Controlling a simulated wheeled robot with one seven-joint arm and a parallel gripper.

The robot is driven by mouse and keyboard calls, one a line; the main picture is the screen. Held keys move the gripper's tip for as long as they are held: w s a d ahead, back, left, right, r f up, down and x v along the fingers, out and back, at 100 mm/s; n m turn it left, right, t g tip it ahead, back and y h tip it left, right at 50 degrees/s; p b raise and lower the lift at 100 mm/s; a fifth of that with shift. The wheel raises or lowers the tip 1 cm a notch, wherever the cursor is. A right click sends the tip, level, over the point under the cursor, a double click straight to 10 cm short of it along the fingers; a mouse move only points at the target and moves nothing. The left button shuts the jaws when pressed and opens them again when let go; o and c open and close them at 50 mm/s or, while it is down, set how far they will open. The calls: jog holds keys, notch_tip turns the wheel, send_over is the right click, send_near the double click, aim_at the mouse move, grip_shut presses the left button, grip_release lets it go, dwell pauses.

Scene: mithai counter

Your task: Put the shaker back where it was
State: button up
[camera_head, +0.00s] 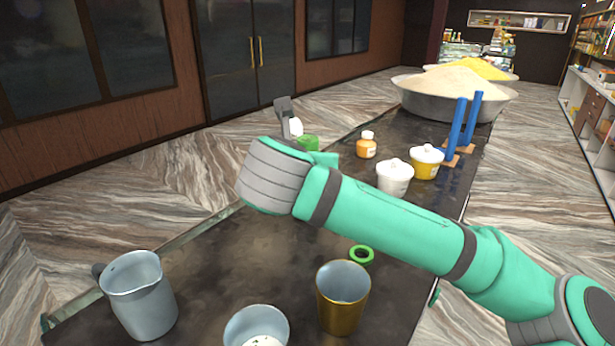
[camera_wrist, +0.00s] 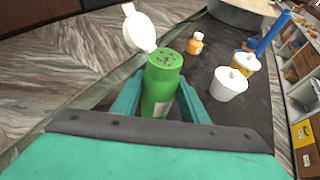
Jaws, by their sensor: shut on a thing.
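The shaker (camera_wrist: 162,84) is a green cylinder with a holed top, upright between the fingers of my gripper (camera_wrist: 160,98) in the wrist view. A white flip cap (camera_wrist: 138,28) stands open at its upper left. My gripper is shut on the shaker's body. In the head view my arm hides most of the shaker. Only its green top (camera_head: 308,143) and part of the white cap (camera_head: 296,126) show past my wrist. I cannot tell whether its base touches the counter. A green ring (camera_head: 361,254) lies on the dark counter (camera_head: 235,255) in front of my arm.
An orange bottle (camera_head: 366,147), a white lidded pot (camera_head: 394,177) and a yellow lidded pot (camera_head: 426,162) stand beyond my arm. Blue posts (camera_head: 465,125) and a heaped basin (camera_head: 450,98) are behind. A jug (camera_head: 142,298), a bowl (camera_head: 256,328) and a brass cup (camera_head: 341,302) stand in front.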

jog(key=f, duration=0.1)
jog(key=w+f, duration=0.1)
jog(key=f, duration=0.1)
jog(key=shift+a+f, duration=0.1)
jog(key=shift+f, duration=0.15)
jog(key=shift+s+f, duration=0.15)
jog(key=shift+f, duration=0.1)
jog(key=shift+f, duration=0.15)
jog(key=o, duration=1.3)
jog(key=shift+c, duration=0.2)
jog(key=shift+r, duration=0.2)
jog(key=v, duration=1.2)
